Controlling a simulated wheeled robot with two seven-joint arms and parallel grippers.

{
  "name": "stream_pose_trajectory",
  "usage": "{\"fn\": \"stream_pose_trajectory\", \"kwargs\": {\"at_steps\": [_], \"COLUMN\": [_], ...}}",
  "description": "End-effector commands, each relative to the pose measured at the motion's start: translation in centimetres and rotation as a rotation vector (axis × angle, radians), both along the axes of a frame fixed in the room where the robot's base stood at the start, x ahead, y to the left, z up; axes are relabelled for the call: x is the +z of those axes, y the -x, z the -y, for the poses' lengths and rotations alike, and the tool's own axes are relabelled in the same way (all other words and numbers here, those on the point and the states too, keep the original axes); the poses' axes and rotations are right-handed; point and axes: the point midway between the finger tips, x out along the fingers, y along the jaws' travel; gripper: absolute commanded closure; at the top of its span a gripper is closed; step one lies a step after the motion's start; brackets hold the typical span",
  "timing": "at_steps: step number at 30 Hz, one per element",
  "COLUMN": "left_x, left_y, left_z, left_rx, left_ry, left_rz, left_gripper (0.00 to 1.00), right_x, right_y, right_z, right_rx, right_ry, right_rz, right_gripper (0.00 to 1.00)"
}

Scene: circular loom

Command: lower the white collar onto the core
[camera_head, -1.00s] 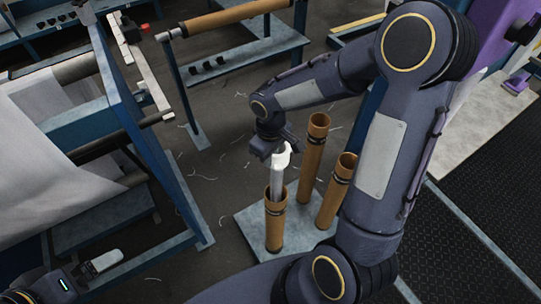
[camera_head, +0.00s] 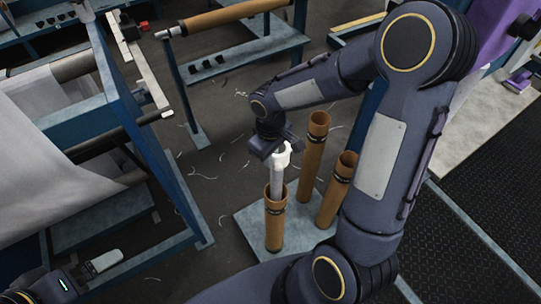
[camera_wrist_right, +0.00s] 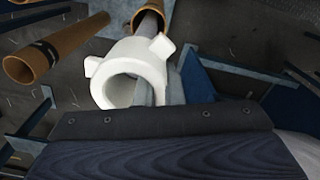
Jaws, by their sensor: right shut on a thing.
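The white collar (camera_head: 283,157) is a thick ring with stubby lugs, held by my right gripper (camera_head: 270,149). In the right wrist view the collar (camera_wrist_right: 130,72) shows its round hole, just beyond the dark gripper body. The core (camera_head: 275,228) is a brown tube standing upright below the collar. A grey rod (camera_head: 277,184) rises from the core's mouth towards the collar. The collar is clearly above the core's rim, not touching it. I cannot tell how far the rod passes through the collar. My gripper's fingertips are mostly hidden.
Two more brown tubes (camera_head: 313,155) (camera_head: 337,190) stand close on the right, on the same grey plate (camera_head: 245,219). A blue frame (camera_head: 165,150) with white fabric (camera_head: 45,165) stands at left. A rack with a brown roll (camera_head: 230,16) is behind. Floor between is mostly free.

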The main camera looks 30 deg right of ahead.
Motion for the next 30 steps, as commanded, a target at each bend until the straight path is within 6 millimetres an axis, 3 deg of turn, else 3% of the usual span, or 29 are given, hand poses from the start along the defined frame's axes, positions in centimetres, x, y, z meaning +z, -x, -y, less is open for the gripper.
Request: {"fn": "stream_pose_trajectory", "kwargs": {"at_steps": [9, 30], "left_x": [-0.82, -0.36], "left_y": [0.00, 0.00], "left_z": [0.00, 0.00], "left_rx": [0.000, 0.000], "left_ry": [0.000, 0.000], "left_rz": [0.000, 0.000], "left_gripper": [0.00, 0.00], "right_x": [-0.86, -0.15], "right_y": [-0.04, -0.04], "right_z": [-0.01, -0.02], "right_rx": [0.000, 0.000], "right_ry": [0.000, 0.000], "right_rz": [0.001, 0.001], "right_gripper": [1.00, 1.00]}}
